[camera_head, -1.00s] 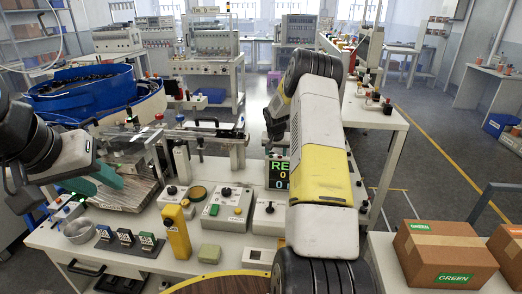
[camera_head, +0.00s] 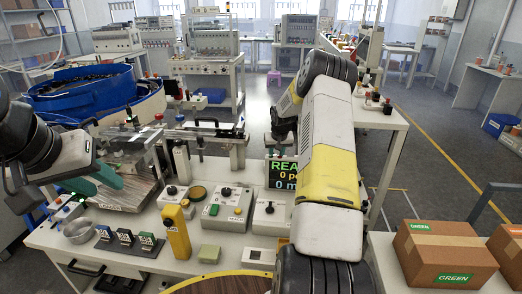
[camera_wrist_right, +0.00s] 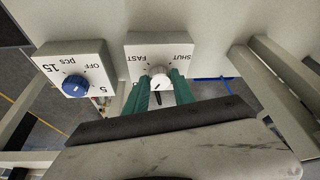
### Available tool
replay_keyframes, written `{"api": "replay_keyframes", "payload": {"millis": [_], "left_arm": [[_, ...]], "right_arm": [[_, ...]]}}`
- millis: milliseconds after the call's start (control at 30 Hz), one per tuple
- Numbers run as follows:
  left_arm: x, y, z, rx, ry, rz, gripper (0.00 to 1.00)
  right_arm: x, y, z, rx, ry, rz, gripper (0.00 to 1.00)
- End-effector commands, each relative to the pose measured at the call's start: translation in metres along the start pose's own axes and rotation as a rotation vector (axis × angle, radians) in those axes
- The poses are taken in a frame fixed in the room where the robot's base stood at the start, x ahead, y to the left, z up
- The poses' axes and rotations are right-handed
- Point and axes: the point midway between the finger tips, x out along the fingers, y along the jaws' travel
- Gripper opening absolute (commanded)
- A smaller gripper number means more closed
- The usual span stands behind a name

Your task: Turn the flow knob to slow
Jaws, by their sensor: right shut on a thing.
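In the right wrist view, the flow knob (camera_wrist_right: 159,80) is a small white knob on a pale box (camera_wrist_right: 139,47). The printed words FAST, at left, and SHUT, at right, appear upside down beside it. The two green fingers of my right gripper (camera_wrist_right: 160,88) are shut on the knob, one on each side. A dark mark shows between the fingers; other lettering may be hidden by them. In the head view my right arm hides the knob. My left gripper (camera_head: 98,181) is over the left of the bench, its green fingers apart and empty.
A blue knob (camera_wrist_right: 75,86) on another box, marked OFF, 5 and 15 pcs, sits left of the flow knob. The bench also carries a yellow post (camera_head: 177,232), a grey control box (camera_head: 226,210) and a display (camera_head: 283,173). Cartons (camera_head: 444,255) stand at right.

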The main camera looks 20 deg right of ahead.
Motion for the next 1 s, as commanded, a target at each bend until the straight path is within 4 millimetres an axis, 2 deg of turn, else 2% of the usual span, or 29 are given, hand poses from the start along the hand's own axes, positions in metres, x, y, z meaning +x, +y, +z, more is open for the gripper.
{"api": "replay_keyframes", "payload": {"millis": [1000], "left_arm": [[0.0000,0.0000,0.0000,0.000,0.000,0.000,0.36]], "right_arm": [[0.0022,0.0076,-0.0043,-0.881,0.002,-0.368,0.00]]}}
